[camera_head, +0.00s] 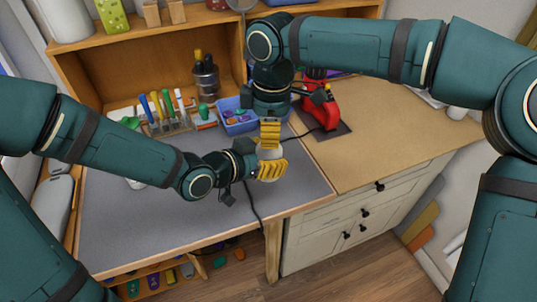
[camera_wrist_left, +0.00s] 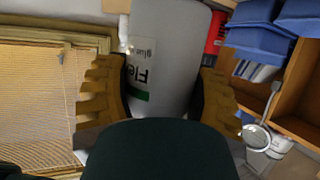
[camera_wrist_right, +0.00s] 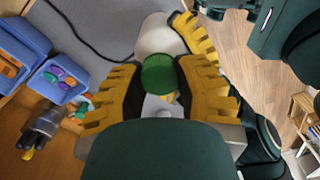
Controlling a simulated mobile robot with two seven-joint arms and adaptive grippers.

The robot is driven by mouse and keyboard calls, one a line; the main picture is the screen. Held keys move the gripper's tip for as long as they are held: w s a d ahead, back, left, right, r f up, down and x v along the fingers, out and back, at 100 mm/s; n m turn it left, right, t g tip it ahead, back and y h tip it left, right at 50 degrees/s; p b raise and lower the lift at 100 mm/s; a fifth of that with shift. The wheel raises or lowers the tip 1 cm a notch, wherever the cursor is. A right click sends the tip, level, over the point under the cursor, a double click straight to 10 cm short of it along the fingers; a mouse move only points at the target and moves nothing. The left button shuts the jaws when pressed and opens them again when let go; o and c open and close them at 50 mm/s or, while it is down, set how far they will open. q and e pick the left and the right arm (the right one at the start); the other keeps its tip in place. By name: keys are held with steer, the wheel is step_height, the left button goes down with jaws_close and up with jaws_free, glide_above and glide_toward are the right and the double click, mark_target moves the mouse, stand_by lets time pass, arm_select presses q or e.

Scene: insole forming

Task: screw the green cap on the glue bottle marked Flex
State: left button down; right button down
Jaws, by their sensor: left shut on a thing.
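The glue bottle marked Flex (camera_wrist_left: 165,60) is a pale bottle with a green stripe on its label. My left gripper (camera_head: 272,170) is shut around its body and holds it above the grey mat; it shows close up in the left wrist view. The bottle also shows in the head view (camera_head: 272,150). The green cap (camera_wrist_right: 158,75) is at the bottle's top end in the right wrist view. My right gripper (camera_wrist_right: 158,80) points down over the bottle, a finger on each side of the cap. I cannot tell whether the fingers touch it. The head view hides the cap and its seating.
A blue bin (camera_head: 238,120) of coloured pieces, a rack of coloured tools (camera_head: 165,118) and a dark cup of tools (camera_head: 205,80) stand at the back. A red device (camera_head: 322,110) stands right of them. A black cable crosses the grey worktop (camera_head: 140,235), whose front is largely clear.

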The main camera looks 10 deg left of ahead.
steer(key=c, duration=0.7)
jaws_free()
steer(key=shift+o, duration=0.2)
step_height(320, 180, up, 12)
steer(key=shift+w+d, duration=0.15)
steer(key=shift+d, duration=0.05)
